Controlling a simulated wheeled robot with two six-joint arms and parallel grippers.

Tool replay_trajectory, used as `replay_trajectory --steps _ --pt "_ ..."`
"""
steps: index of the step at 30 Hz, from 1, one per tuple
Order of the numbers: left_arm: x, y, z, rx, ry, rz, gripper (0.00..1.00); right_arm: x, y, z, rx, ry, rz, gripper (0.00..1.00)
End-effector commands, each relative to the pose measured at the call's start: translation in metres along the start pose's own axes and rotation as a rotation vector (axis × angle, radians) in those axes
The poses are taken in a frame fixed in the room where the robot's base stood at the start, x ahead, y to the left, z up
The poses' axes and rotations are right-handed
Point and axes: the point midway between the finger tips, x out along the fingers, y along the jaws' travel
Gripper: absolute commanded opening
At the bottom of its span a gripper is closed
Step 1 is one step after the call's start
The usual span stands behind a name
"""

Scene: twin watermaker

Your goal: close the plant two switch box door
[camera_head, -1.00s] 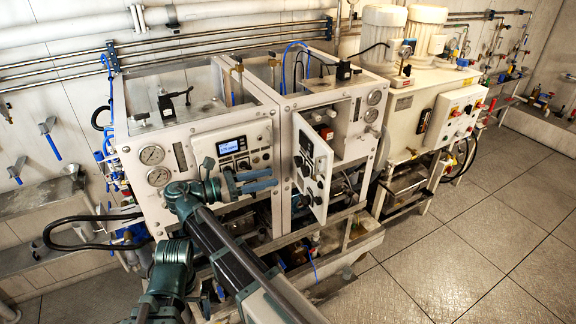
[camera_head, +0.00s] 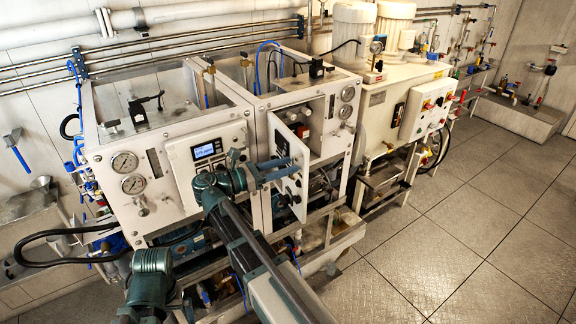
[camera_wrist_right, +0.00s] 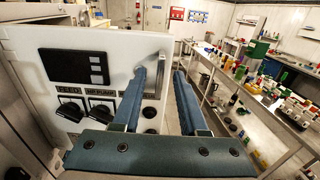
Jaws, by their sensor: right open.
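The plant two switch box door (camera_head: 294,190) stands open, swung out from its box (camera_head: 323,132) in the head view. Its white face with black switches and a dark display fills the left of the right wrist view (camera_wrist_right: 80,60). My right gripper (camera_head: 290,166) is open and empty, overlapping the door in the head view. In the wrist view, its left finger lies across the door's face near a handle (camera_wrist_right: 151,90). The door's free edge shows between the two fingertips (camera_wrist_right: 162,70); I cannot tell whether they touch it.
The plant one panel (camera_head: 208,150), with a lit screen, is just left of the door. A white pump unit (camera_head: 385,110) with a control box stands to the right. Open tiled floor (camera_head: 440,240) lies in front. Shelves with bottles (camera_wrist_right: 250,90) show in the wrist view.

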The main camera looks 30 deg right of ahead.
Motion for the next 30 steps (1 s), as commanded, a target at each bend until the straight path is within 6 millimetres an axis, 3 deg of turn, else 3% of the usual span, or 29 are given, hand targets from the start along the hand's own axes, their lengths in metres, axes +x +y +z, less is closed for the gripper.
replay_trajectory --steps 14,21,30 --pt "0.0 0.0 0.0 0.0 0.0 0.0 0.99 0.0111 0.0 0.0 0.0 0.0 0.0 0.42" --pt "0.0 0.0 0.0 0.0 0.0 0.0 0.99 0.0109 -0.0001 0.0 0.0 0.0 0.0 0.0" --pt "0.0 0.0 0.0 0.0 0.0 0.0 0.99 0.0109 -0.0001 0.0 0.0 0.0 0.0 0.0"
